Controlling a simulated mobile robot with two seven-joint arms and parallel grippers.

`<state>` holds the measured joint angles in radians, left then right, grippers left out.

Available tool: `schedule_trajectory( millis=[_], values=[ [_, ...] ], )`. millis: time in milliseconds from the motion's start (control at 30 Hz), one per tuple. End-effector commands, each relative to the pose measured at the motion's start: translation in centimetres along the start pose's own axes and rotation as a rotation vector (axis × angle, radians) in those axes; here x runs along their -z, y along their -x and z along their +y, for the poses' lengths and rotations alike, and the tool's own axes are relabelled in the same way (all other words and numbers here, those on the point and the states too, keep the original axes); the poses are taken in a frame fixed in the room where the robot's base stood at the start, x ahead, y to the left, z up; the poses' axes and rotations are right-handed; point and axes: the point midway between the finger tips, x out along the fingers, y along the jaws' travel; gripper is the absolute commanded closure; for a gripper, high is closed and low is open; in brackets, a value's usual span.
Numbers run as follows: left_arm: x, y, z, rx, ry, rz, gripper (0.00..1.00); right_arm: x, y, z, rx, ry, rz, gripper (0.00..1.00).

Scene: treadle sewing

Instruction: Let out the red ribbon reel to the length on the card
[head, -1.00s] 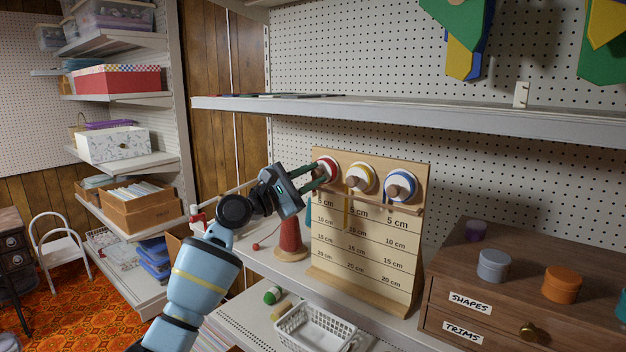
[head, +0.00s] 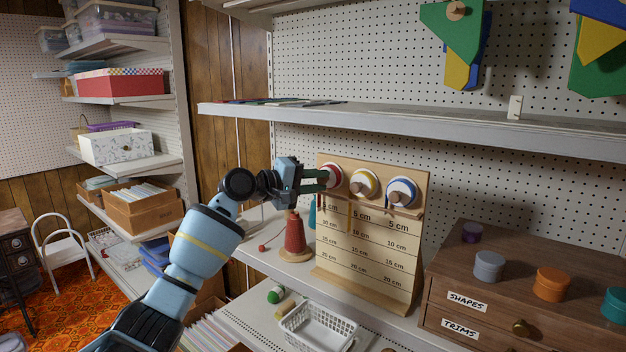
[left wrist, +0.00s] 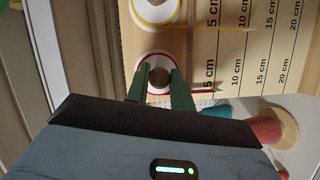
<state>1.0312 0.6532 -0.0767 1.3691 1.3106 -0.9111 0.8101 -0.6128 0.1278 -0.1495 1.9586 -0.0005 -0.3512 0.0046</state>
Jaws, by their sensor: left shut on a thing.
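The red ribbon reel (head: 335,164) is the leftmost of three reels on an upright wooden board (head: 340,260) marked in centimetres. My left gripper (head: 327,178) reaches it from the left and is shut on its round wooden knob. In the left wrist view, the green fingers (left wrist: 160,88) lie on either side of the knob (left wrist: 159,76), inside the reel's red rim (left wrist: 140,66). A short red ribbon (left wrist: 200,90) hangs from this reel, its end near the 5 cm mark. I cannot make out a separate length card. My right gripper is not in view.
The yellow reel (head: 364,174), with its ribbon hanging, and the blue reel (head: 401,184) are to the right. A red thread cone (head: 295,233) stands just left of the board. A white basket (head: 318,330) is below. A wooden drawer cabinet (head: 450,272) stands right.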

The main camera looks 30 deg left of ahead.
Motion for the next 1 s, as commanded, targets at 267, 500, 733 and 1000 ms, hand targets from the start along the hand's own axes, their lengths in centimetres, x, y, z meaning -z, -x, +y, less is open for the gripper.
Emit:
schedule_trajectory(
  millis=[267,500,733,1000],
  values=[
    [0.07,0.09,0.41,0.099,-0.246,0.002,0.99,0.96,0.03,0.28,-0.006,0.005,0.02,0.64],
    [0.0,0.0,0.31,0.188,-0.457,0.001,0.99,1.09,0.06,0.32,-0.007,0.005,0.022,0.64],
    [-0.05,-0.03,0.3,0.273,-0.659,0.001,0.99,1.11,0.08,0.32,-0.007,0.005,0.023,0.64],
    [-0.16,-0.08,0.34,0.37,-0.894,0.0,0.99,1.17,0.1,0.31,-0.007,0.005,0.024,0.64]
  ],
)
